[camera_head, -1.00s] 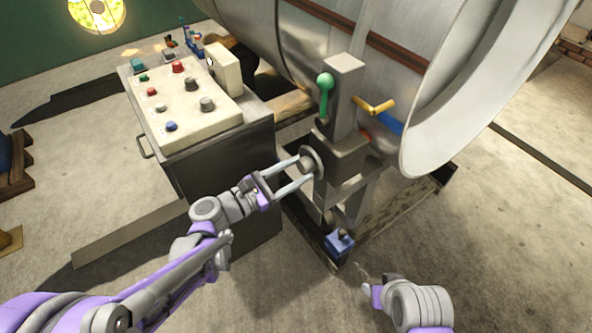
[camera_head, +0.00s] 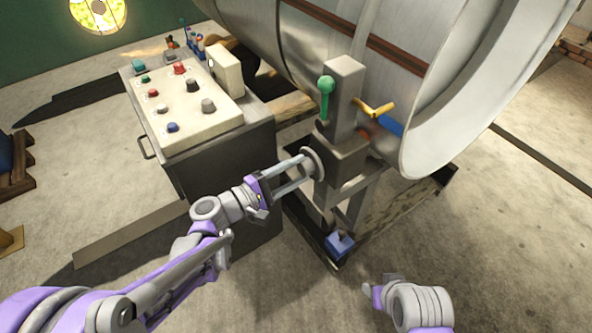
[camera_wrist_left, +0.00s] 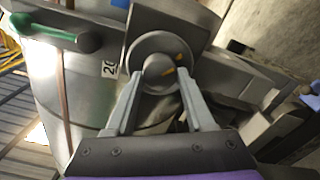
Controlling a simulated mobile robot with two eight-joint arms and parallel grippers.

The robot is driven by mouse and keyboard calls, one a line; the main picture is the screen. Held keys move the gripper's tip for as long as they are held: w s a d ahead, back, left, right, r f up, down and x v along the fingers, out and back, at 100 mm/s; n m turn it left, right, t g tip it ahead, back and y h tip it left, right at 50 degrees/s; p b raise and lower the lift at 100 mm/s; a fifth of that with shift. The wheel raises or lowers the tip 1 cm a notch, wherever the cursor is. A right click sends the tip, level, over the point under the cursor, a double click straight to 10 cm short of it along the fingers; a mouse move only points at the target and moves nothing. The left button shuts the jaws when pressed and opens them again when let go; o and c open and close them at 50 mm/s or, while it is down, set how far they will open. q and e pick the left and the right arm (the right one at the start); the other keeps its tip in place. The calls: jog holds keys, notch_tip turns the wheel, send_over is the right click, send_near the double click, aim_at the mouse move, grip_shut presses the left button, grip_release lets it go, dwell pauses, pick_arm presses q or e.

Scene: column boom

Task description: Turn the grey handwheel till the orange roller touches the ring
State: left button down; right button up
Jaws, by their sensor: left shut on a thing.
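The grey handwheel (camera_head: 314,161) is a round disc with a hub on the side of the grey column (camera_head: 343,105). It also shows in the left wrist view (camera_wrist_left: 160,46), with a yellow mark on its hub. My left gripper (camera_head: 300,166) is shut on the hub, one finger on each side. A small orange-red part (camera_head: 364,136), likely the roller, shows between the column and the drum, mostly hidden. The pale ring (camera_head: 418,160) is the flared rim of the big drum. I cannot tell whether the two touch. My right gripper (camera_head: 372,293) is low, apart from everything, its fingers barely visible.
A control box (camera_head: 190,105) with coloured knobs stands left of the column. A green-knobbed lever (camera_head: 326,88), a yellow handle (camera_head: 376,108) and a blue part (camera_head: 391,123) are near the column. A blue block (camera_head: 339,243) sits at its foot. The floor at lower right is clear.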

pick_arm(q)
jog(key=m, duration=0.6)
jog(key=shift+m, duration=0.4)
dwell(0.3)
jog(key=shift+c, duration=1.3)
grip_release()
jog(key=shift+r, duration=0.1)
jog(key=v, duration=1.1)
